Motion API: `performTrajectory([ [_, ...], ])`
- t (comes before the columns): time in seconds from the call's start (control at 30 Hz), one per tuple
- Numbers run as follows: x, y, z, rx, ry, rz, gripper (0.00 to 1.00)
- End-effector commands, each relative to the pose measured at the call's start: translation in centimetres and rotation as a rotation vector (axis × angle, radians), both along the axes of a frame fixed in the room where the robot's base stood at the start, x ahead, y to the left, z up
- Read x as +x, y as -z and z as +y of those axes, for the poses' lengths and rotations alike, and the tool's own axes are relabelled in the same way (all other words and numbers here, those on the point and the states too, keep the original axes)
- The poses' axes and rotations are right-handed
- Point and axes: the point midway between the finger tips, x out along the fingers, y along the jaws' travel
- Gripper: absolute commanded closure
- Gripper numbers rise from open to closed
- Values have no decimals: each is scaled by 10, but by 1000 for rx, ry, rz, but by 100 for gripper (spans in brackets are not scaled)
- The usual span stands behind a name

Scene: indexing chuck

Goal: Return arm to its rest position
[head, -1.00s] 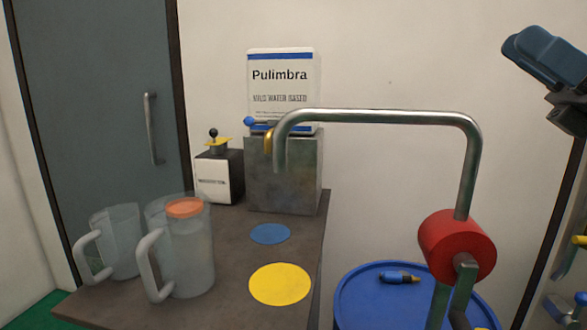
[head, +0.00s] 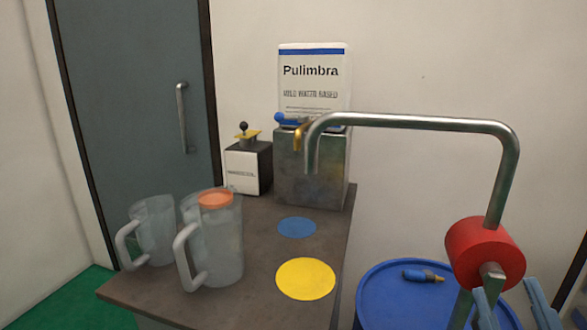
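My gripper (head: 510,304) shows only in part, at the bottom right edge of the head view. Its light-blue fingers stand apart, with nothing seen held between them. They are just below and in front of the red cylinder (head: 484,253) on the bent metal pipe (head: 410,120), overlapping its lower end in the picture. I cannot tell whether they touch it. The rest of my arm is mostly out of view.
A dark table (head: 150,291) carries two clear jugs (head: 222,250) (head: 153,230), blue and yellow discs (head: 297,227) (head: 306,279), a small box (head: 247,167) and a metal block with a Pulimbra container (head: 312,80).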

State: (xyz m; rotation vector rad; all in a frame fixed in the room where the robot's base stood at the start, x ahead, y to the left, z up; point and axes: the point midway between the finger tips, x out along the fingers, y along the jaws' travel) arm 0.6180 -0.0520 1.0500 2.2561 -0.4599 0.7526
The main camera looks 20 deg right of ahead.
Motion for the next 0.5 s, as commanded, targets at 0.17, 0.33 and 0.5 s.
performTrajectory([
  [0.17, -37, 50, 24, 242, -115, 204, 63],
  [0.33, -81, 92, 40, 445, -197, 407, 63],
  [0.5, -133, 126, 50, 622, -251, 621, 63],
])
